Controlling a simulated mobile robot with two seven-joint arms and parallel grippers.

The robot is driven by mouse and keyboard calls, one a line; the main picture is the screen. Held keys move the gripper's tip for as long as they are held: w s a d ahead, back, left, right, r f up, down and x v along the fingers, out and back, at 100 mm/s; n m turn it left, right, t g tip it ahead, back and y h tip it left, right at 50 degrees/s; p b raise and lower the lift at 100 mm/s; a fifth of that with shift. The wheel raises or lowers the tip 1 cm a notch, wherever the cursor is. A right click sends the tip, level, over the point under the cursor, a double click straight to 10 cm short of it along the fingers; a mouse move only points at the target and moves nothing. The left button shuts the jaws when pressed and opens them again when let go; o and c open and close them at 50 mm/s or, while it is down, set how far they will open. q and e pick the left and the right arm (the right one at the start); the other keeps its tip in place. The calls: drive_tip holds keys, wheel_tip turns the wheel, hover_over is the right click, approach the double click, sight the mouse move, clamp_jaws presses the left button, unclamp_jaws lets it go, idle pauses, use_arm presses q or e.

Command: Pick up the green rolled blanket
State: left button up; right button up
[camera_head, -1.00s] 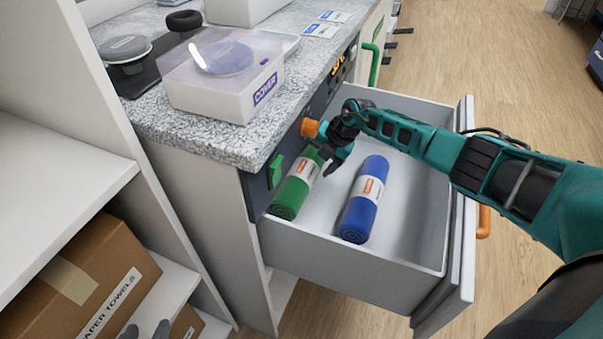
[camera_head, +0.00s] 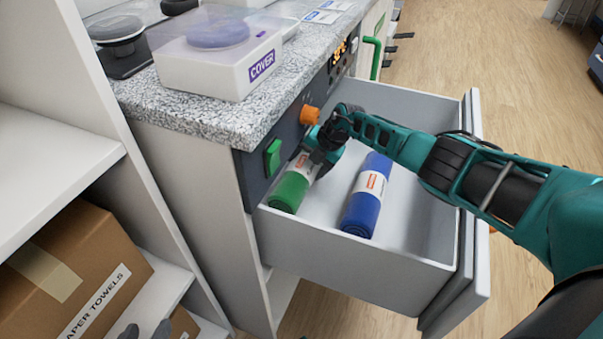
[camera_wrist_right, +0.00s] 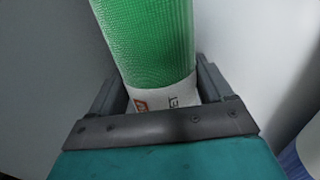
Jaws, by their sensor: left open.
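The green rolled blanket (camera_head: 289,190) lies in the open drawer along its left side, with a white label band around it. My right gripper (camera_head: 318,160) is down at the blanket's label, reaching in from the right. In the right wrist view, the green blanket (camera_wrist_right: 150,45) runs between the two fingers of my right gripper (camera_wrist_right: 160,90), one on each side. I cannot tell whether the fingers press on it. The blanket's far end is hidden by the gripper in the head view. My left gripper (camera_head: 146,330) shows only its grey fingertips at the bottom edge, open and apart from the blanket.
A blue rolled blanket (camera_head: 361,213) lies beside the green one in the drawer (camera_head: 350,262). An orange knob (camera_head: 309,115) and a green switch (camera_head: 272,157) are close to my right gripper. A box marked COVER (camera_head: 223,75) stands on the counter. A cardboard box (camera_head: 82,262) sits lower left.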

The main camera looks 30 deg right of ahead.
drive_tip(key=c, duration=0.7)
drive_tip(key=shift+c, duration=0.3)
drive_tip(key=shift+r, duration=0.15)
